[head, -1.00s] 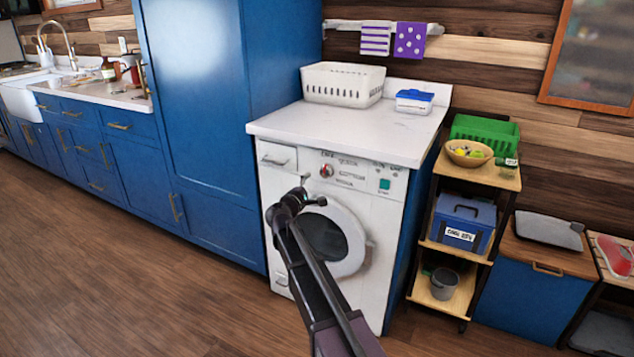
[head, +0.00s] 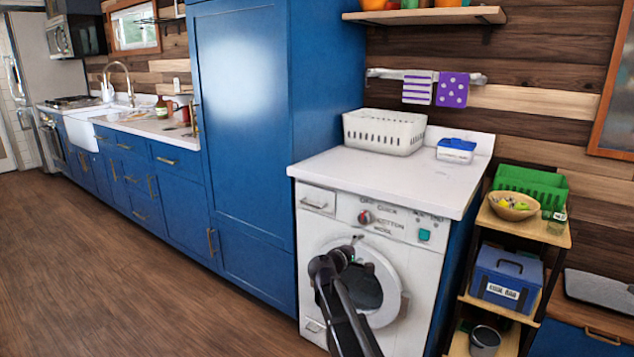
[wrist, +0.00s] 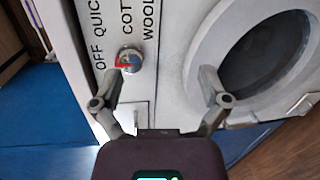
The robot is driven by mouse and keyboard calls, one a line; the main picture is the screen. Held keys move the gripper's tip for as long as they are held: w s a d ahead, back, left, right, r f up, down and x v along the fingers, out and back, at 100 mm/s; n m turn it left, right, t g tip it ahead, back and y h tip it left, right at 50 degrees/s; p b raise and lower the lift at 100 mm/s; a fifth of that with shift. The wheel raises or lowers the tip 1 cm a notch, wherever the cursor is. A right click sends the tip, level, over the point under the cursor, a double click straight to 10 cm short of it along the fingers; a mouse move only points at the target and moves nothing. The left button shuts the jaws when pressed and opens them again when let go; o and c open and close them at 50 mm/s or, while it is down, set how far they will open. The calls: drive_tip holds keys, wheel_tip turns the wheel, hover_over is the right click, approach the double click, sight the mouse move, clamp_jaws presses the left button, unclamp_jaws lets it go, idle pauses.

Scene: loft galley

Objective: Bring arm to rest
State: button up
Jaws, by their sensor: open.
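My gripper (wrist: 165,80) is open and empty in the wrist view, its two fingers spread apart. It faces the front of the white washing machine (head: 322,250). In the wrist view the machine's dial (wrist: 129,60) with a red pointer shows by the left finger, and the round door (wrist: 265,60) lies to the right. In the head view my arm reaches up from the bottom edge, and the gripper end (head: 345,255) appears in front of the round door, below the dial (head: 366,217). The door looks shut. Whether the fingers touch the machine cannot be told.
A white basket (head: 384,132) and a blue-lidded box (head: 456,150) stand on the worktop (head: 390,175). A shelf rack (head: 530,222) with a bowl, green crate and blue box stands right. Tall blue cabinet (head: 245,130) stands left. The wooden floor (head: 90,270) at left is clear.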

drive_tip(key=s+d+f+m+g+y, duration=0.2)
drive_tip(key=s+d+f+m+g, duration=0.25)
drive_tip(key=s, duration=0.25)
drive_tip(key=s+d+f+m+g+y, duration=0.1)
drive_tip(key=s+d+f+m+g, duration=0.2)
drive_tip(key=s+f, duration=0.4)
drive_tip(key=s+a+f+m+g+y, duration=0.2)
drive_tip(key=s+a+y, duration=0.15)
drive_tip(key=s, duration=0.55)
drive_tip(key=s+a+f+m+g+y, duration=0.2)
drive_tip(key=s+g+y, duration=0.15)
drive_tip(key=s, duration=0.55)
wheel_tip(320, 180, up, 30)
drive_tip(key=t+p, duration=0.1)
drive_tip(key=p, duration=2.9)
drive_tip(key=shift+d+y, duration=0.25)
drive_tip(key=shift+y, duration=0.15)
drive_tip(key=shift+w+f, duration=0.1)
drive_tip(key=shift+f, duration=0.05)
